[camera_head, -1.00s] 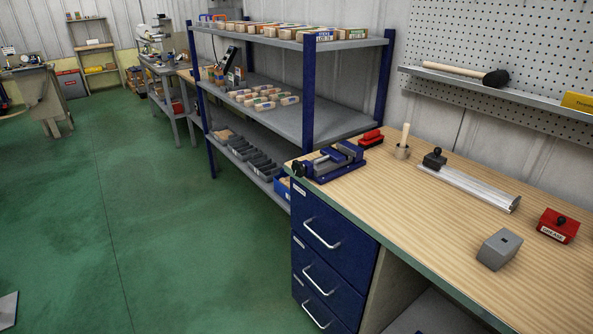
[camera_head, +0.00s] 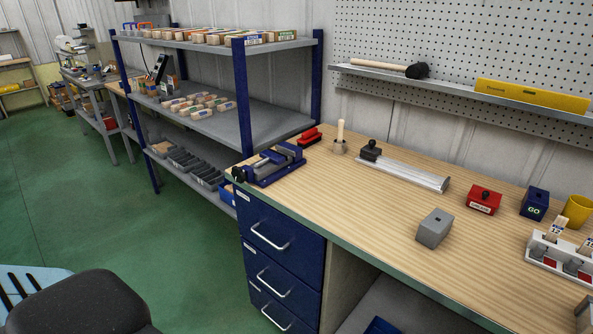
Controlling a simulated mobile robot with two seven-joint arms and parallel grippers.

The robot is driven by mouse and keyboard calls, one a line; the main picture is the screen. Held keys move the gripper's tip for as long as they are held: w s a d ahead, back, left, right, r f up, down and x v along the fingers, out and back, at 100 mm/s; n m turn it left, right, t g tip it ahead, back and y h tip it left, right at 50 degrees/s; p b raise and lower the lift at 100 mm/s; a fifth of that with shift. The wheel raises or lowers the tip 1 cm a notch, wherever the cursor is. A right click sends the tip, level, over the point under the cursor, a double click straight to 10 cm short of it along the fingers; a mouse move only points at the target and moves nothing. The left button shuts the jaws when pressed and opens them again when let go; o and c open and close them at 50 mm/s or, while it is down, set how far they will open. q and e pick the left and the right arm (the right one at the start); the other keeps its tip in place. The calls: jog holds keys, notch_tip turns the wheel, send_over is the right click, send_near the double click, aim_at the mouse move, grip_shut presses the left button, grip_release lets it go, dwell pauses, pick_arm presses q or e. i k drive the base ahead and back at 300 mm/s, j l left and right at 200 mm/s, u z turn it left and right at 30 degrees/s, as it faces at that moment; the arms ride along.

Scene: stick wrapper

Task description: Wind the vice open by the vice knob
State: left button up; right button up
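The blue vice (camera_head: 270,166) sits on the left end of the wooden workbench (camera_head: 350,215), at its front corner. Its dark round vice knob (camera_head: 239,174) is at the vice's left end, by the bench edge. The jaws are too small in view to tell how wide they stand apart. Neither of my grippers shows in the head view.
A shelf rack (camera_head: 215,120) stands behind the vice. A dark chair (camera_head: 85,305) is at lower left; green floor between is clear.

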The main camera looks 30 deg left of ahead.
aim_at(238, 174)
jog(key=j+z, duration=0.35)
jog(key=i+j+z, duration=0.1)
jog(key=z, duration=0.2)
jog(key=j+z, duration=0.35)
jog(key=k+j+z, duration=0.1)
jog(key=j+z, duration=0.2)
jog(key=k+j+z, duration=0.1)
jog(key=j+z, duration=0.2)
jog(key=j, duration=0.2)
jog(key=k+j+z, duration=0.1)
jog(key=j, duration=0.2)
jog(key=k+j+z, duration=0.15)
jog(key=j, duration=0.15)
jog(key=k+j+z, duration=0.1)
jog(key=j, duration=0.15)
jog(key=k+j+z, duration=0.1)
jog(key=k+j, duration=0.15)
jog(key=j, duration=0.15)
jog(key=k+j, duration=0.2)
jog(key=j, duration=0.25)
jog(key=k+j, duration=0.25)
jog(key=j, duration=0.2)
jog(key=k+j, duration=0.3)
jog(key=j, duration=0.2)
jog(key=k+j, duration=0.25)
jog(key=j, duration=0.2)
jog(key=z, duration=0.05)
